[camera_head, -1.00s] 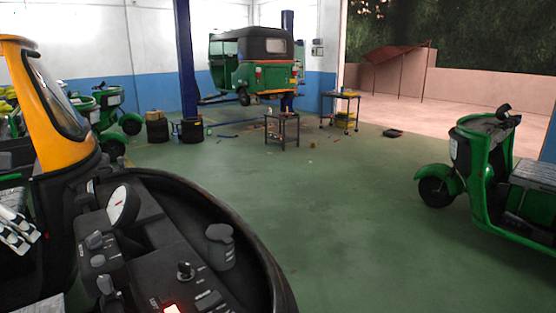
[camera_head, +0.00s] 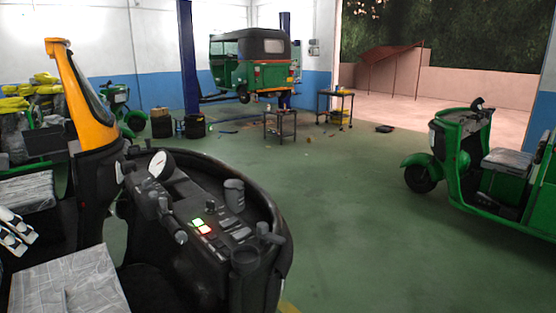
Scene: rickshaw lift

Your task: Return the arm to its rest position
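My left gripper (camera_head: 16,233), white and black, shows at the left edge of the head view and is partly cut off by the frame. I cannot tell whether its fingers are open or shut. No object shows clearly in it. It is left of a black control console (camera_head: 200,215) with a round white gauge (camera_head: 161,166), levers, a green-lit button (camera_head: 198,222) and a red-lit button (camera_head: 205,229). My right gripper is not in view.
A green rickshaw (camera_head: 250,65) is up on a lift between blue posts. A green three-wheeler (camera_head: 455,155) stands right. A small table (camera_head: 280,123) stands mid-floor; green floor (camera_head: 350,220) is clear.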

